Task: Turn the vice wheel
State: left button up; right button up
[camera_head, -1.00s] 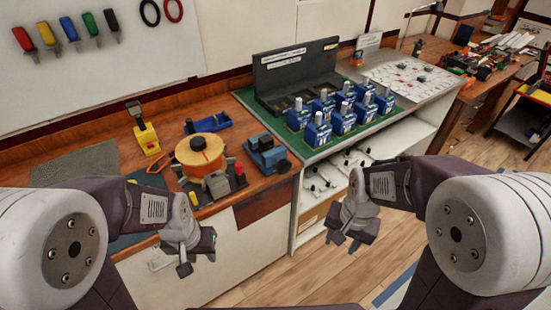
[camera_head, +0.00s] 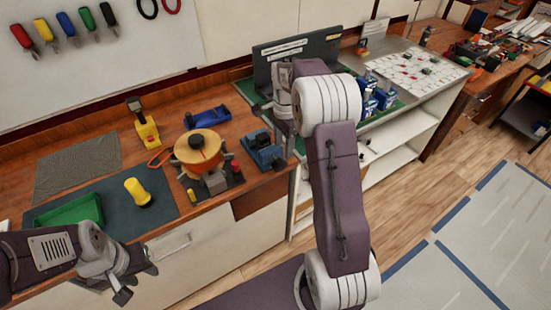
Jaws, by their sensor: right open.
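A small blue vice (camera_head: 262,148) stands on the wooden bench near its right end. A dark round part (camera_head: 279,163) at its front right looks like its wheel, but it is small. My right gripper (camera_head: 276,122) is open, just above and right of the vice in the picture. My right forearm partly hides it, and I cannot tell whether it touches the vice. My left gripper (camera_head: 134,281) is open and empty, low in front of the bench's front edge, far left of the vice.
An orange spool (camera_head: 198,150) on a grey fixture stands left of the vice. Blue breakers (camera_head: 386,97) stand on the right bench, partly behind my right arm.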

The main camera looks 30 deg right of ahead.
aim_at(283, 159)
notch_tip(283, 159, down, 9)
jog(key=shift+f, duration=0.1)
jog(key=shift+a, duration=0.1)
grip_shut()
